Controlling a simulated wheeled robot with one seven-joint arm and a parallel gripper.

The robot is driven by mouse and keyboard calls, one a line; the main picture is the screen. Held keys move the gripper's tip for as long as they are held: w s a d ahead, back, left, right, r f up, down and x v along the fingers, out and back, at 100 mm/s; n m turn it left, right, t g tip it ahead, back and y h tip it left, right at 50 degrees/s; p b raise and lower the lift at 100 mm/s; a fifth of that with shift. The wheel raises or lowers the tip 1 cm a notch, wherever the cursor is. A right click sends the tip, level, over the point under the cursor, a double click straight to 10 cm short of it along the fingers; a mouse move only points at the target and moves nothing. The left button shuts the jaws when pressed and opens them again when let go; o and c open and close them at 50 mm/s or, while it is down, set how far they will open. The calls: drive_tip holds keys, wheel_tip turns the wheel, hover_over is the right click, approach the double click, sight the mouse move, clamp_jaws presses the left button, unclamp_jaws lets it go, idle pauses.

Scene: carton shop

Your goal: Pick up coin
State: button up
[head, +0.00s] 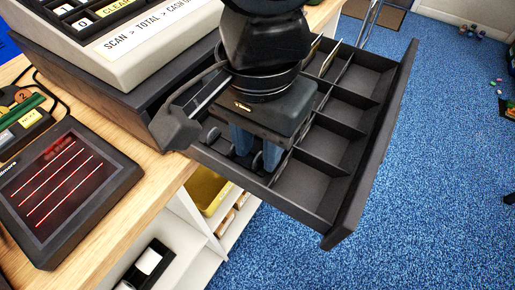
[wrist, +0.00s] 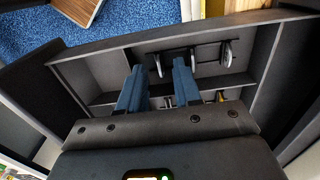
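My gripper (head: 257,150) points down into the open black cash drawer (head: 335,232), over its near-left compartments. Its two blue fingers are apart, and they also show in the wrist view (wrist: 159,68). A thin silver disc (wrist: 158,63) shows between the fingertips, with a gap to each finger. A second silver disc (wrist: 228,52) is to the right of the fingers. Both sit close to black bars, so I cannot tell whether they are coins or parts of the drawer's clips. Small silver and yellow bits (wrist: 220,97) show behind the fingers, partly hidden by my gripper.
Thin black dividers split the drawer. The cash register (head: 150,45) stands above it, on the left. A scanner pad with red lines (head: 68,190) lies on the wooden counter (head: 150,200). A yellow bin (head: 208,190) is on the shelf below.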

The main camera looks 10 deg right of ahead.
drive_tip(key=shift+f, duration=0.35)
drive_tip(key=shift+c, duration=0.2)
clamp_jaws()
